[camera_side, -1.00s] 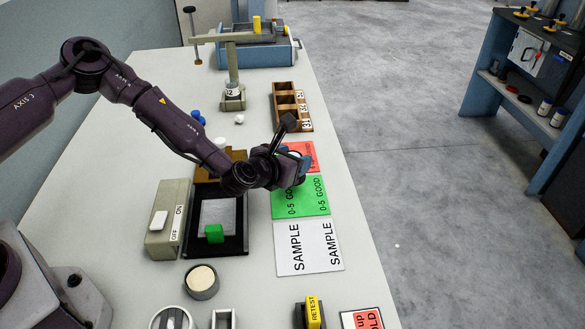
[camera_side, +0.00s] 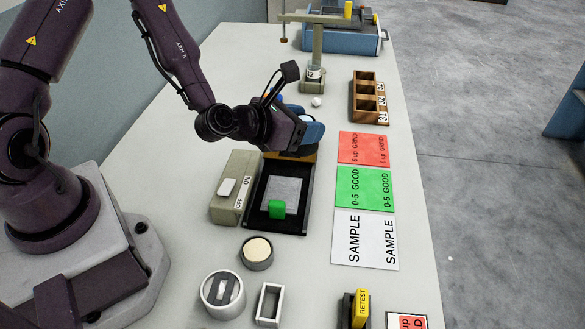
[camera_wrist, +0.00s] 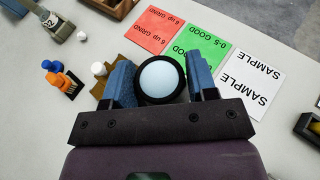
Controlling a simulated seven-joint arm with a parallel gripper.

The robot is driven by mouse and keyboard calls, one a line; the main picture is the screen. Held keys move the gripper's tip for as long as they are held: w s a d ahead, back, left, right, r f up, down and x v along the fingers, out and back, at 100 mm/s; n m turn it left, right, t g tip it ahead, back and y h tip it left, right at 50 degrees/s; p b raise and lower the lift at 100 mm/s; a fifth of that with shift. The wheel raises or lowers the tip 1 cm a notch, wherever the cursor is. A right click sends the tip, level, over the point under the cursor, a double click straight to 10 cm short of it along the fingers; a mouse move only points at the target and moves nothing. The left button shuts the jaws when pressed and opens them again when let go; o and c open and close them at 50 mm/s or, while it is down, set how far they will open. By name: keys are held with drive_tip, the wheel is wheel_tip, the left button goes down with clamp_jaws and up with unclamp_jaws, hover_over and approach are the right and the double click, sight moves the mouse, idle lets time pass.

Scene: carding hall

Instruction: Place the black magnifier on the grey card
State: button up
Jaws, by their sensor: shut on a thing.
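The black magnifier (camera_wrist: 160,79), a round black rim with a pale blue lens, sits between the two blue fingers of my gripper (camera_wrist: 160,88) in the wrist view. My gripper is shut on it. In the side view my gripper (camera_side: 304,137) is left of the red card, above a brown wooden piece, and the magnifier is hidden there. The pale grey card (camera_side: 342,252), marked SAMPLE, lies flat and bare at the front of the card row; it also shows in the wrist view (camera_wrist: 238,78).
A green GOOD card (camera_side: 364,188) and a red GRIND card (camera_side: 365,148) lie behind the pale one. A wooden rack (camera_side: 369,116) stands behind. The table's right edge is close to the cards.

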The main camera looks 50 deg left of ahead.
drive_tip(key=shift+s+a+f+m+h, duration=0.1)
drive_tip(key=shift+f+m+h, duration=0.1)
drive_tip(key=shift+m+h, duration=0.35)
drive_tip(key=shift+s+a+f+m+h, duration=0.1)
drive_tip(key=shift+f+m+h, duration=0.05)
drive_tip(key=shift+m+h, duration=0.4)
drive_tip(key=shift+s+d+f+m+g+h, duration=0.15)
drive_tip(key=shift+s+f+m+g+h, duration=0.4)
drive_tip(key=shift+h, duration=0.25)
hover_over(297, 194)
wheel_tip(297, 194, down, 5)
drive_tip(key=shift+f+m+h, duration=0.35)
drive_tip(key=shift+f+h, duration=0.05)
drive_tip(key=shift+f, duration=1.4)
drive_tip(key=shift+f, duration=0.1)
drive_tip(key=shift+f, duration=0.25)
drive_tip(key=o, duration=0.9)
